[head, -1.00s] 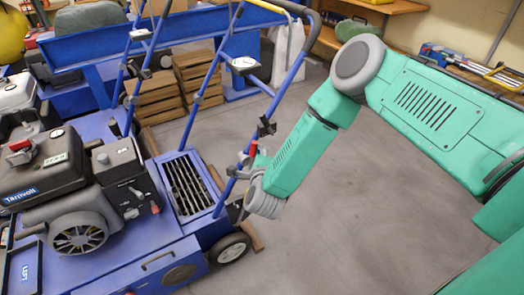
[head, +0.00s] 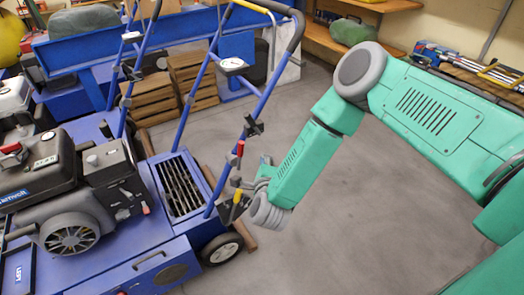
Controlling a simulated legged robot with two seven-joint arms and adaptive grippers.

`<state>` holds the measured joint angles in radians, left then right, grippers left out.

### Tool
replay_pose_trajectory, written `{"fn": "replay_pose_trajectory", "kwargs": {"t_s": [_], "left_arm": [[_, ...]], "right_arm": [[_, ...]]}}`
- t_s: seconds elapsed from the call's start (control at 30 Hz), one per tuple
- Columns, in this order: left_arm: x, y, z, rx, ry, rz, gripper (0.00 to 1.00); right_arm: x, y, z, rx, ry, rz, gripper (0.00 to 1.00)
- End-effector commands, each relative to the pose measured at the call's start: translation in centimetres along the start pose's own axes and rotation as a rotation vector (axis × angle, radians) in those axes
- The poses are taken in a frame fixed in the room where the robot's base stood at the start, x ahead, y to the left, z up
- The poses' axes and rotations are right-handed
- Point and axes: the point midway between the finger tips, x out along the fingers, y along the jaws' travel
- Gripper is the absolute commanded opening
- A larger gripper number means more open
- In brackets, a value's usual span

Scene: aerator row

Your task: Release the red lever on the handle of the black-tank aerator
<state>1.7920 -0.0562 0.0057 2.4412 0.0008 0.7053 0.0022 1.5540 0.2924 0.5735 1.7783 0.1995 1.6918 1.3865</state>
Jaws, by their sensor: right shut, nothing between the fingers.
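The black-tank aerator (head: 95,180) stands at the left, with a blue deck and a black engine tank. Its blue tubular handle (head: 265,98) rises to a black grip. The small red lever (head: 240,148) sits on the near handle tube, roughly upright. A yellow lever (head: 237,197) sits lower on the same tube. My right gripper (head: 243,187) is shut and empty, beside the tube, below the red lever and close to the yellow lever. I cannot tell whether it touches either. Its fingertips are small and partly hidden. My left gripper is out of view.
A second aerator engine (head: 15,95) shows at the far left. Wooden crates (head: 192,80) are stacked behind the handle. A wooden shelf (head: 465,75) with tools runs along the back right. The grey floor (head: 340,215) below my right arm is clear.

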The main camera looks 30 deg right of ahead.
Motion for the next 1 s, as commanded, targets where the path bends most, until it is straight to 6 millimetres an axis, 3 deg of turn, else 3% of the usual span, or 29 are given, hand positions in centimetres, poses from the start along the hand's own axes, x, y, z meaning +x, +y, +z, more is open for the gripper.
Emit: {"fn": "replay_pose_trajectory", "kwargs": {"t_s": [0.1, 0.3, 0.6, 1.0], "left_arm": [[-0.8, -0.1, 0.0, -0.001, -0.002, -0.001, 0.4], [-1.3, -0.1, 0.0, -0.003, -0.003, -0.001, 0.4], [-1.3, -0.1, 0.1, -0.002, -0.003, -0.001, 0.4], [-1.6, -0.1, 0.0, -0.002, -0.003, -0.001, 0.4]], "right_arm": [[-2.7, 0.2, 0.4, -0.005, -0.002, 0.004, 0.0], [-4.9, 0.5, 0.3, -0.004, -0.001, 0.0, 0.0], [-5.2, 0.6, -0.3, 0.004, 0.0, 0.002, 0.0], [-6.0, 1.1, 0.6, -0.065, -0.031, 0.044, 0.0]]}}
